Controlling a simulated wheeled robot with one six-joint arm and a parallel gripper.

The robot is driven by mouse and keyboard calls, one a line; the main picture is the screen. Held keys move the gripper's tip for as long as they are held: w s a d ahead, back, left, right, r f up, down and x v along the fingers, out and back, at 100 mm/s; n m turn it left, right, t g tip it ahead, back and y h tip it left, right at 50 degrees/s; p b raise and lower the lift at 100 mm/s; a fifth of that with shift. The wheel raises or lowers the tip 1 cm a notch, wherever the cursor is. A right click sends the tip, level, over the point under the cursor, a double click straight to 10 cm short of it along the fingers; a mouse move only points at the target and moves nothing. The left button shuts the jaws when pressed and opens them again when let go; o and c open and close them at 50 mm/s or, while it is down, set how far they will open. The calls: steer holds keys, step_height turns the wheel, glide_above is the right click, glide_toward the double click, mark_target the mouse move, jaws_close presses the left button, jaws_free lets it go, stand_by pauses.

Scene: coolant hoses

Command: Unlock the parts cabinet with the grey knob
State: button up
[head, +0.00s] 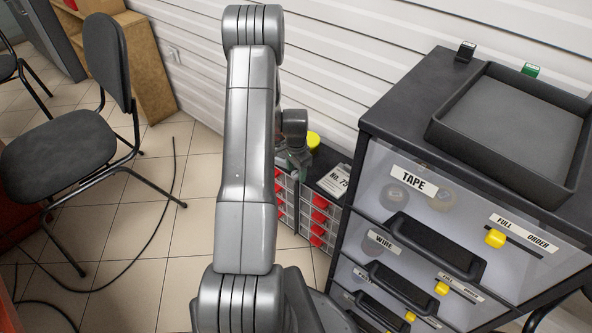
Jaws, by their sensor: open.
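A low cabinet (318,213) with clear drawers and red handles stands against the wall, partly behind my arm. A card reading "No. 75" (335,181) lies on its dark top. I cannot tell whether this is the parts cabinet. A larger dark cabinet (384,121) stands at the right, with drawers marked "TAPE" and "WIRE", black handles and yellow sliding tabs (495,238). No grey knob can be made out. My gripper (291,157) shows only in part beyond my arm, by the low cabinet's top. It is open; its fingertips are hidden.
A dark tray (512,122) and two small tagged blocks sit on the larger cabinet. A yellow round thing (313,138) shows beside my wrist. A black chair (82,150) stands at the left. A black cable (130,272) crosses the tiled floor, otherwise mostly free.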

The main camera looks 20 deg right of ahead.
step_height(320, 180, up, 14)
steer(key=p, duration=0.3)
steer(key=shift+f, duration=0.2)
step_height(320, 180, down, 14)
steer(key=b, duration=0.3)
steer(key=shift+r, duration=0.15)
steer(key=shift+r, duration=0.1)
stand_by(0.4)
